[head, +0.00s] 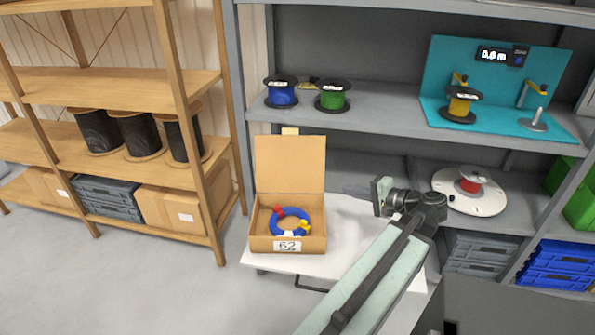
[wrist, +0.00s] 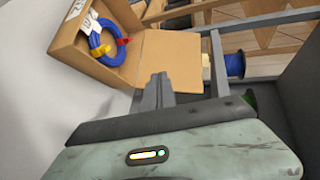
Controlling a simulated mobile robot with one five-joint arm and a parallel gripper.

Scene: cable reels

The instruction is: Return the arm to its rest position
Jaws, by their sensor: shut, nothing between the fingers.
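My arm (head: 375,275) reaches up from the lower middle of the head view, over a white table. My gripper (head: 355,191) points left, to the right of an open cardboard box, apart from it. In the wrist view the fingers of my gripper (wrist: 158,85) are together with nothing between them. The cardboard box (head: 262,243), labelled 62, stands on the white table with its lid up. A blue cable coil (head: 278,226) with red and yellow ends lies in it. Box (wrist: 80,58) and coil (wrist: 97,42) also show in the wrist view.
The grey shelf (head: 385,122) behind holds a blue reel (head: 281,94), a green reel (head: 333,97) and a teal measuring stand (head: 450,60). A white turntable (head: 490,204) with a red reel sits to the right of my gripper. A wooden rack (head: 120,90) stands at left; open floor lies before it.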

